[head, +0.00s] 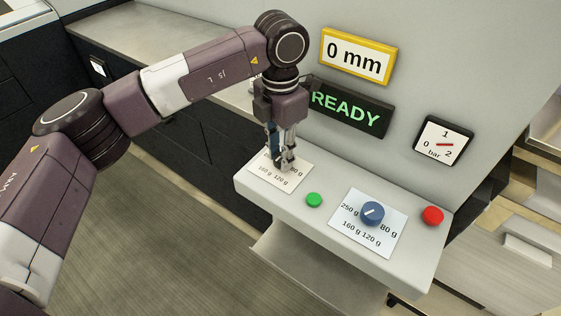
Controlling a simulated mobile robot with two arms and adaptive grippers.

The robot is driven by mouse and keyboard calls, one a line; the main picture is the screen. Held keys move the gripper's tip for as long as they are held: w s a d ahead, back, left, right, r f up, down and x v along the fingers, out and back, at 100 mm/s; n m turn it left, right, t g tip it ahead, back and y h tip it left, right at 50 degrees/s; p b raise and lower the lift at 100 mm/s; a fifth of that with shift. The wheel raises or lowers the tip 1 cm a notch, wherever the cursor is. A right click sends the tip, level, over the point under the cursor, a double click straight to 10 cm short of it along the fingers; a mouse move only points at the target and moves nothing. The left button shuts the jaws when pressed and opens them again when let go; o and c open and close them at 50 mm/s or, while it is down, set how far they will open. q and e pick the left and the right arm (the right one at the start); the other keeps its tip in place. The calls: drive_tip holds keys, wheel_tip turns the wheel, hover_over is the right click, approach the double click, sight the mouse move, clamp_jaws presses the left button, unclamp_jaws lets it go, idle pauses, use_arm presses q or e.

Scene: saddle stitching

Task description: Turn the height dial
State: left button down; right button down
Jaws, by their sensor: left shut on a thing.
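A second, blue dial (373,213) with a white pointer line sits on another white card (374,246) marked 250 g, 80 g, 160 g and 120 g. No label reads "height". My right gripper is not in view.
A green button (314,200) lies between the two cards, and a red button (432,215) is at the right end. Above are a yellow-framed "0 mm" display (356,56), a green "READY" display (346,106) and a bar gauge (443,141). The floor left of the console is clear.

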use_arm(q)
drive_tip(key=m+b, duration=0.2)
drive_tip(key=m, duration=0.1)
drive_tip(key=shift+f+m, duration=0.1)
drive_tip(key=shift+m, duration=0.2)
drive_tip(key=shift+m+b, duration=0.7)
drive_tip(key=shift+m, duration=0.7)
drive_tip(key=c, duration=1.6)
unclamp_jaws()
drive_tip(key=shift+r, duration=0.2)
wheel_tip(320, 180, up, 12)
drive_tip(key=shift+f, duration=0.1)
